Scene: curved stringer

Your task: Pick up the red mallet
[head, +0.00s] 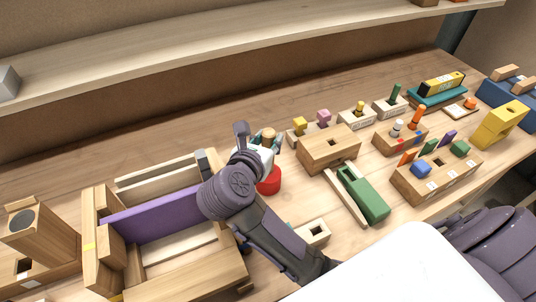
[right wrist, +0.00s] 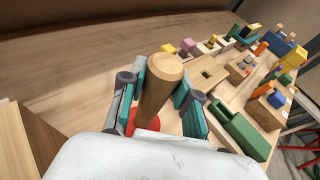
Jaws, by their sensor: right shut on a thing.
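The red mallet stands upright, with its red head (head: 269,182) low, near the table, and its round wooden handle (head: 268,134) pointing up. My right gripper (head: 266,146) is shut on the handle, with its teal fingers on both sides. In the right wrist view the handle (right wrist: 158,86) rises between the fingers, and a bit of the red head (right wrist: 131,121) shows below. My white wrist hides part of the mallet. I cannot tell whether the head touches the table. My left gripper is not in view.
A wooden frame with a purple board (head: 155,212) lies left of the mallet. A green block (head: 364,198) and a wooden box with a hole (head: 328,149) lie to the right. Several peg blocks stand farther right. A shelf (head: 200,50) runs behind; the table before it is clear.

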